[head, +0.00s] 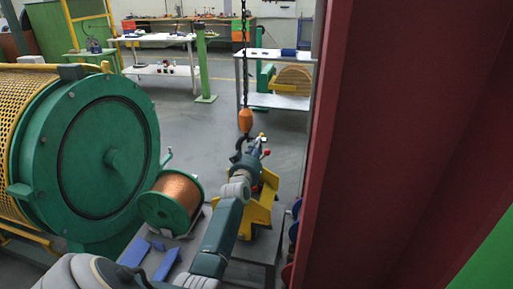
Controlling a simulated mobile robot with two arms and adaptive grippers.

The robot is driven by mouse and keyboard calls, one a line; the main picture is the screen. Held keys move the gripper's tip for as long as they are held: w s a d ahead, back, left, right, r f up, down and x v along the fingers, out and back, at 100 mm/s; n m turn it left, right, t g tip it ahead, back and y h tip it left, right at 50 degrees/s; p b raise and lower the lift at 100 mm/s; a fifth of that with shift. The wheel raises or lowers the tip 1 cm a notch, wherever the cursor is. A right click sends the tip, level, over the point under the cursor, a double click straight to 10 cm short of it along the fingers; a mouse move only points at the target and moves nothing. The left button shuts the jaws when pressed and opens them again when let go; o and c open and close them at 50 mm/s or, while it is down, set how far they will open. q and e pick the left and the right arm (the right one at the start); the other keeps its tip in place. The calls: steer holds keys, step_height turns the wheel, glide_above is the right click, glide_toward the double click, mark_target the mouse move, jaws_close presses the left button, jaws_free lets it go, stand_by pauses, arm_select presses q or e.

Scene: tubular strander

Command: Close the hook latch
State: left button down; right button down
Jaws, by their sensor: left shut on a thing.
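The hook (237,154) is dark and hangs below an orange hook block (245,121) on a dark chain, near the middle of the head view. My left gripper (252,150) is right beside the hook, at the end of my arm reaching up from below. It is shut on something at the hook. The latch itself is too small and too covered by the gripper to make out, so I cannot tell its position. My right gripper is not in view.
A copper wire spool (174,198) and a yellow stand (262,212) are close to my left arm. A large green drum (92,125) fills the left. A dark red column (400,140) blocks the right. Grey floor (190,120) is open behind.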

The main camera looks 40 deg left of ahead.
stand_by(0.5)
arm_select(q)
steer(key=shift+f+m, duration=0.15)
steer(key=shift+m, duration=0.25)
steer(key=shift+s+a+f+m+b, duration=0.25)
steer(key=shift+f+m+b, duration=0.3)
steer(key=shift+m, duration=1.75)
steer(key=shift+s+a+f+m+b, duration=0.1)
steer(key=shift+a+f+m+b, duration=0.4)
steer(key=shift+m, duration=1.8)
steer(key=shift+s+a+f+m+b, duration=0.2)
steer(key=shift+f+m+b, duration=0.45)
steer(key=shift+m, duration=1.65)
steer(key=c, duration=1.7)
jaws_free()
steer(key=shift+c, duration=0.2)
